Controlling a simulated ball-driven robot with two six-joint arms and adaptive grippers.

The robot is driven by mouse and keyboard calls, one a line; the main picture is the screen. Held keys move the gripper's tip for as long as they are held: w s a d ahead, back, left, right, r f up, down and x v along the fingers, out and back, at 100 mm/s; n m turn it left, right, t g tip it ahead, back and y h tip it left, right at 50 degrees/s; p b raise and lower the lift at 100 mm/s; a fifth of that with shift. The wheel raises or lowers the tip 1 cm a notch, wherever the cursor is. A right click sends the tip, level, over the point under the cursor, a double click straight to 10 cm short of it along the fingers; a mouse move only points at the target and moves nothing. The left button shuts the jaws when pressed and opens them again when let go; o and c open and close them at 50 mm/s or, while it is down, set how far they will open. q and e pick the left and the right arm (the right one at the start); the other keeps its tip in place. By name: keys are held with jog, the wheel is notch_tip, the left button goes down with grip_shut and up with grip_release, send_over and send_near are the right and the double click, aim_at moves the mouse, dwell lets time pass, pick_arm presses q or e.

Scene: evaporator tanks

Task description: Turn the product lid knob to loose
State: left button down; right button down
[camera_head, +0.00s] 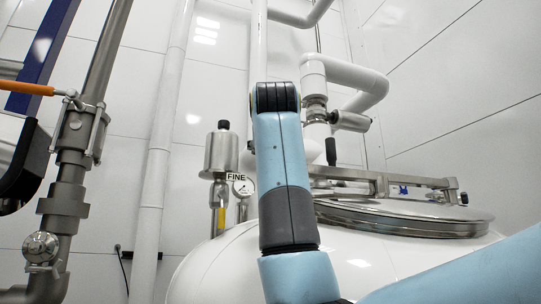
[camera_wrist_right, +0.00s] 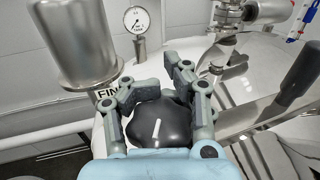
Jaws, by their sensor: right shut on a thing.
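The product lid knob (camera_wrist_right: 157,127) is black and rounded with a white line on top, seen in the right wrist view. The line points up and slightly right in that picture. My right gripper (camera_wrist_right: 150,82) is shut on the knob, with its grey fingers on both sides of it. The round metal lid (camera_head: 400,217) shows at the right in the head view, on the white tank (camera_head: 225,262), with a metal bar across it. In the head view my blue arm hides the knob and the right gripper. My left gripper is not in view.
A steel cylinder (camera_wrist_right: 75,42) stands close to the right gripper, with a gauge (camera_wrist_right: 137,20) behind it. A black handle (camera_wrist_right: 305,75) rises at the right. Pipes and a valve with an orange handle (camera_head: 27,88) stand at the left in the head view.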

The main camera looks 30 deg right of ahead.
jog(key=shift+w+a+f+n+y, duration=0.15)
jog(key=shift+f+n+y, duration=0.15)
jog(key=shift+f+y, duration=0.1)
jog(key=c, duration=1.8)
grip_release()
jog(key=o, duration=0.7)
jog(key=shift+s+a+r, duration=0.2)
jog(key=shift+s+r, duration=0.1)
jog(key=shift+s, duration=0.05)
jog(key=o, duration=0.3)
jog(key=shift+w+d, duration=0.1)
jog(key=shift+d, duration=0.05)
jog(key=v, duration=1.2)
jog(key=shift+f, duration=0.2)
